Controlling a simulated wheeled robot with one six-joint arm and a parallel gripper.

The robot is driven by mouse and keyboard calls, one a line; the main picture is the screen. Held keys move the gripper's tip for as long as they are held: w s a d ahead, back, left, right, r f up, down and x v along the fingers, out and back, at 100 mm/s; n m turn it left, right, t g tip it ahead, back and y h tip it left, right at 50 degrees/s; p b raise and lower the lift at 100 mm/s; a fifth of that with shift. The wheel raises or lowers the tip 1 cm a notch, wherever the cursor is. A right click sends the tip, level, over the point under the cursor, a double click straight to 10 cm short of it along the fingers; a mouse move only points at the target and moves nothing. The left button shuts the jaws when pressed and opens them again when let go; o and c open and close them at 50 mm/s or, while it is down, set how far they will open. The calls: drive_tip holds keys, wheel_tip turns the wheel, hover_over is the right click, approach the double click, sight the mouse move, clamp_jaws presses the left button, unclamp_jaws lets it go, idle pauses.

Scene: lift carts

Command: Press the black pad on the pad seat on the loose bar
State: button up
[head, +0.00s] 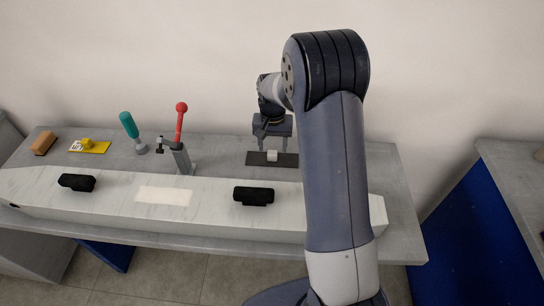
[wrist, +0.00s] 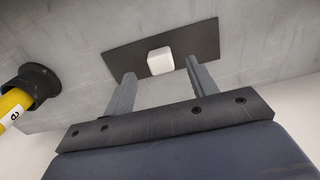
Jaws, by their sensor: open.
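The black pad (head: 254,159) is a flat dark rectangle lying on the grey table behind the bar. A small white block (head: 272,156) stands at its middle; the pad (wrist: 118,53) and block (wrist: 160,61) also show in the wrist view. My gripper (head: 273,147) is open above the pad, pointing down. In the wrist view its two fingers (wrist: 160,72) lie to either side of the block, with gaps; their exact height is unclear. The loose bar (head: 220,213) is long and pale, lying along the table front. A cream rectangle (head: 163,196) on its top looks like the pad seat.
Two black grips (head: 77,182) (head: 253,196) sit on the bar. My arm hides the bar's right part.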

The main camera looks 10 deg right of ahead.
sight(272, 153)
drive_tip(key=shift+w+f, duration=0.1)
drive_tip(key=shift+f, duration=1.4)
drive_tip(key=shift+c, duration=0.2)
drive_tip(key=c, duration=1)
